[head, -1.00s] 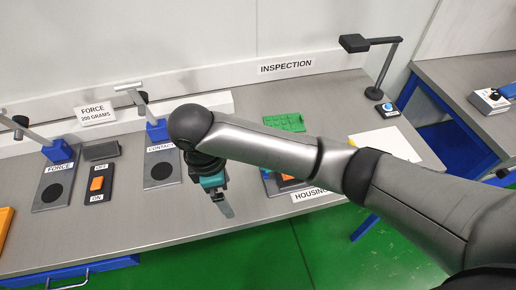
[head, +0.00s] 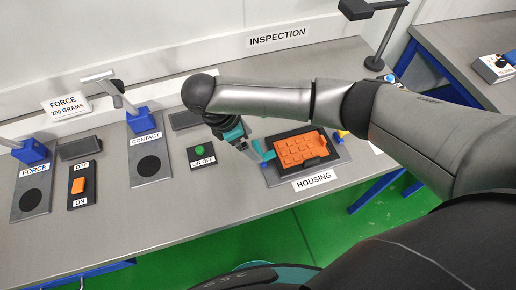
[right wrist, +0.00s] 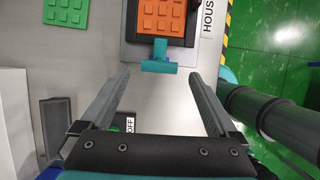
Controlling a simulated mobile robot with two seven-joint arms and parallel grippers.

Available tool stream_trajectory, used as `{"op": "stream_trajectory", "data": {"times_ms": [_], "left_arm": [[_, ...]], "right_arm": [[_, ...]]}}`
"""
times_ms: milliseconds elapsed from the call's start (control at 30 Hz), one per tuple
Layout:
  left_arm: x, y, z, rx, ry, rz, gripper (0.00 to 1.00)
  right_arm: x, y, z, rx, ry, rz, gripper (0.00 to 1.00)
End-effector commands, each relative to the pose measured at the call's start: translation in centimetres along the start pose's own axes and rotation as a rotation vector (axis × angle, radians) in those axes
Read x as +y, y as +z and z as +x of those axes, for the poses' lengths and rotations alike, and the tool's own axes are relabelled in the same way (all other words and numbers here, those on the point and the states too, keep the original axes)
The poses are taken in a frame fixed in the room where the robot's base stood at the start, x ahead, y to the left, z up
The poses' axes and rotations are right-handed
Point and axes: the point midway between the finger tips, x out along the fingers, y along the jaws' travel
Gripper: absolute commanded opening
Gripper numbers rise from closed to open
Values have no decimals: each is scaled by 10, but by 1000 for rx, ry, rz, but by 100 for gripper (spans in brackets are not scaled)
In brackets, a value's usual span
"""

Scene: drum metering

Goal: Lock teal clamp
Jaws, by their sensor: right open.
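The teal clamp (head: 263,150) is at the left side of the orange housing (head: 300,148), which lies in a dark fixture labelled HOUSING. In the right wrist view the clamp (right wrist: 159,58) is a T-shaped teal piece with a blue bit beside it, at the housing's near edge. My right gripper (right wrist: 160,76) is open and empty, its fingers spread to either side just short of the clamp. In the head view the right gripper (head: 250,150) points down beside the clamp, and its fingers are partly hard to make out. My left gripper is not in view.
A yellow piece (head: 343,134) is on the fixture's far side, partly hidden by my arm. A green ON/OFF button (head: 200,150) and the CONTACT station (head: 149,165) stand left of the gripper. A green block (right wrist: 68,12) shows in the right wrist view.

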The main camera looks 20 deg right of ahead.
Motion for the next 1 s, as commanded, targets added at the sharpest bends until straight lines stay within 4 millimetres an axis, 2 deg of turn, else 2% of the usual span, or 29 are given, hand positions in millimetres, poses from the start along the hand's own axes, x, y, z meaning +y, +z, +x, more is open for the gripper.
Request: {"op": "stream_trajectory", "data": {"times_ms": [33,100,300,700,1000], "left_arm": [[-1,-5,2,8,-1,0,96],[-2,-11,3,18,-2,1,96],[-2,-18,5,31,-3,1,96],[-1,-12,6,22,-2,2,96],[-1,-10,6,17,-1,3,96]], "right_arm": [[-1,1,12,-3,-3,2,95],[0,0,24,-3,-2,1,95],[0,0,48,-1,-2,0,95],[0,0,54,0,0,0,94],[0,0,53,1,0,0,60]]}}
